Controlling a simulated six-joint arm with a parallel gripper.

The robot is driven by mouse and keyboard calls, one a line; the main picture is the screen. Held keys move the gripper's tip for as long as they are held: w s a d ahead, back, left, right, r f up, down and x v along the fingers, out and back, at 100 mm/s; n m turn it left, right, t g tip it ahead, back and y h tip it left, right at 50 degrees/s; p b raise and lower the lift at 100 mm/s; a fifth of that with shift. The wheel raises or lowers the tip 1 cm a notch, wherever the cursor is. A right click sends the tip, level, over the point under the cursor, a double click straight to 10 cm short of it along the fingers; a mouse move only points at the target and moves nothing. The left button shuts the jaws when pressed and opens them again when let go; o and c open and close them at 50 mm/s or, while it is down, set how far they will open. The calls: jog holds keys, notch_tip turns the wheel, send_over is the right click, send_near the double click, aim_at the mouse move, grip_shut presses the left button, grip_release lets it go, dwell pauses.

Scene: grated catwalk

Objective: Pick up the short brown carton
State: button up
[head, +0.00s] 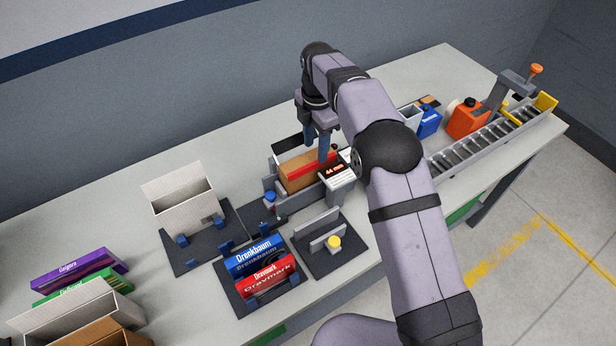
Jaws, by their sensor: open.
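A brown carton (300,182) with a red band along its upper edge sits in a grey fixture at the middle of the bench. My gripper (317,148) points down over this carton with its blue fingers apart, near the carton's upper edge. I cannot tell whether either finger touches it or reaches inside. Part of the carton's right end is hidden by a finger and a small display. Another brown carton (108,334) is cut off at the lower left edge, so I cannot tell which one is shorter.
A white open box (180,196) stands on a dark stand to the left. Blue (253,255) and red (268,277) cartons are in front. A display (336,172) adjoins the fixture. A roller rack (495,135), orange container (466,118) and blue container (429,122) are right.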

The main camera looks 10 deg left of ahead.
aim_at(316, 156)
jog(key=shift+s+f+p, duration=0.1)
jog(key=shift+f+p, duration=1.05)
jog(key=shift+f, duration=1)
jog(key=shift+d, duration=0.1)
jog(key=c, duration=1)
jog(key=shift+r, duration=0.2)
